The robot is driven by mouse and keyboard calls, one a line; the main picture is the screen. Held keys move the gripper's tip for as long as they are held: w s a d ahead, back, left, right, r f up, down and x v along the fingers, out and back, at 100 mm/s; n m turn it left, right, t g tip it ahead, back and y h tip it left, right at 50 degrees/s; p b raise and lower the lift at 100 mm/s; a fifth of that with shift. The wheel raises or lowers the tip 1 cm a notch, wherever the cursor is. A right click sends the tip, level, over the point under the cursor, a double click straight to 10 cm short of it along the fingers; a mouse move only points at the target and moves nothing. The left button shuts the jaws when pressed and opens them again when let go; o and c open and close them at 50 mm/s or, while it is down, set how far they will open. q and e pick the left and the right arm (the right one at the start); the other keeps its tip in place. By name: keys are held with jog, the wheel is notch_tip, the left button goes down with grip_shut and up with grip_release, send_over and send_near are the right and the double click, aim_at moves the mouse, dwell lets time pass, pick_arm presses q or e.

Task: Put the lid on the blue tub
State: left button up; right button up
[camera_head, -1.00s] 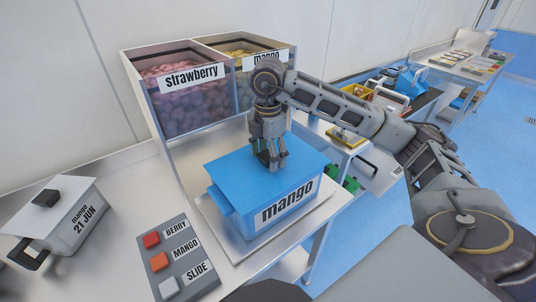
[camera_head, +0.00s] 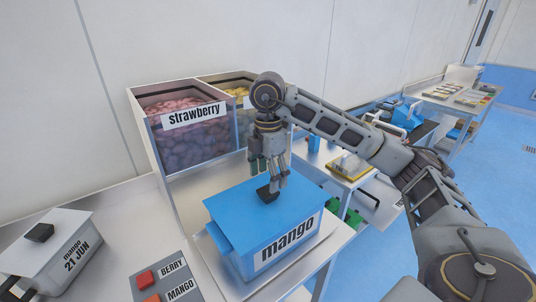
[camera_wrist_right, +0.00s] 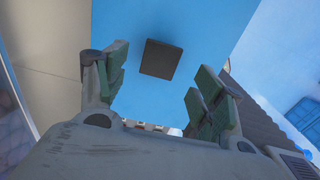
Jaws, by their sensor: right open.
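The blue tub (camera_head: 256,262), labelled mango, stands at the front of the bench. Its flat blue lid (camera_head: 240,207) lies over the top and looks level; I cannot tell whether every edge is fully seated. A dark square knob (camera_head: 268,193) sits on the lid. My right gripper (camera_head: 278,184) points down just above the knob, open and empty. In the right wrist view the knob (camera_wrist_right: 160,58) shows beyond the two parted green-padded fingers (camera_wrist_right: 160,95), clear of both. My left gripper is in neither view.
Behind the tub stand the strawberry bin (camera_head: 190,138) and a mango bin partly hidden by my arm. A white lidded tub (camera_head: 52,250) stands at left. A button panel (camera_head: 165,284) is at the front. A side table (camera_head: 345,167) lies to the right.

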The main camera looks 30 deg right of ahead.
notch_tip(320, 180, up, 6)
jog(key=shift+r, duration=0.2)
dwell(1.0)
dwell(0.7)
dwell(0.5)
